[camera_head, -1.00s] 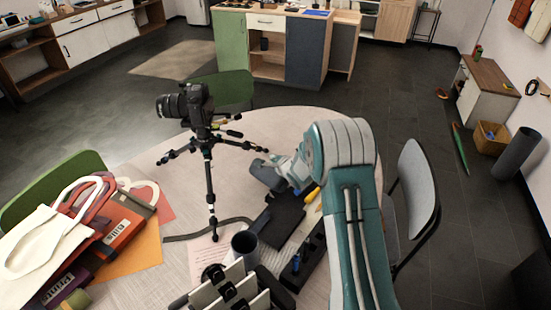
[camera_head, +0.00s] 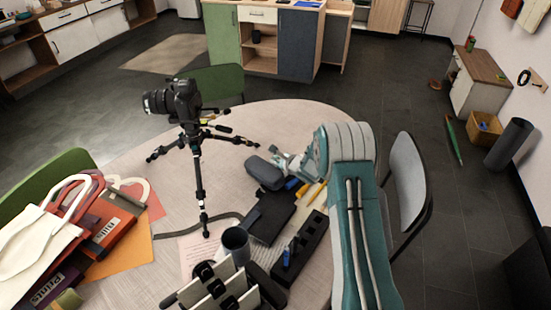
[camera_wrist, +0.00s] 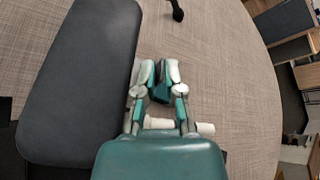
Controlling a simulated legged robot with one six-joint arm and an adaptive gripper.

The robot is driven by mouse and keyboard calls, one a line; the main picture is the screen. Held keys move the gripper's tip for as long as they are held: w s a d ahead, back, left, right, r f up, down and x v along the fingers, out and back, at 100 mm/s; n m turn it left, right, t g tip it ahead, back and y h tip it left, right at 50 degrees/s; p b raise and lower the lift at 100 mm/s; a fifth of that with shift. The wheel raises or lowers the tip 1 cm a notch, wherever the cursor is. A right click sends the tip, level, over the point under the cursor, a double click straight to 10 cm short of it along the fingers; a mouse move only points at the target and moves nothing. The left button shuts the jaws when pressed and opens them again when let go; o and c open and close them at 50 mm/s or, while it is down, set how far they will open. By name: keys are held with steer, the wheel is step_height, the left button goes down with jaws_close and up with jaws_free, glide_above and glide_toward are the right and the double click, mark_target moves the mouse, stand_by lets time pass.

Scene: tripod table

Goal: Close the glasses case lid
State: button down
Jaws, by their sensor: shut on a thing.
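The slate-blue glasses case (camera_head: 264,173) lies on the round table, left of my gripper. It also fills the left of the wrist view (camera_wrist: 78,85) as a smooth, rounded, long shape. Its lid looks down, with no open gap visible, though its far side is hidden. My gripper (camera_head: 281,158) is low over the table beside the case's right end. In the wrist view my gripper (camera_wrist: 160,72) has its fingers drawn together, right of the case and apart from it in the picture. A small dark piece shows between them; I cannot tell what it is.
A black camera on a tripod (camera_head: 197,160) stands left of the case. A dark pouch (camera_head: 268,215), a black tray (camera_head: 300,250), a grey cup (camera_head: 235,243) and pens (camera_head: 314,192) lie in front. The table (camera_head: 290,118) beyond the case is clear.

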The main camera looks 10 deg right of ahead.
steer(key=shift+s+d+f, duration=0.2)
steer(key=shift+s+f, duration=0.2)
steer(key=shift+f, duration=0.35)
steer(key=shift+a, duration=0.1)
steer(key=c, duration=1.1)
jaws_free()
steer(key=shift+o, duration=0.2)
steer(key=r+v, duration=0.1)
steer(key=v, duration=1.1)
steer(key=shift+w, duration=0.3)
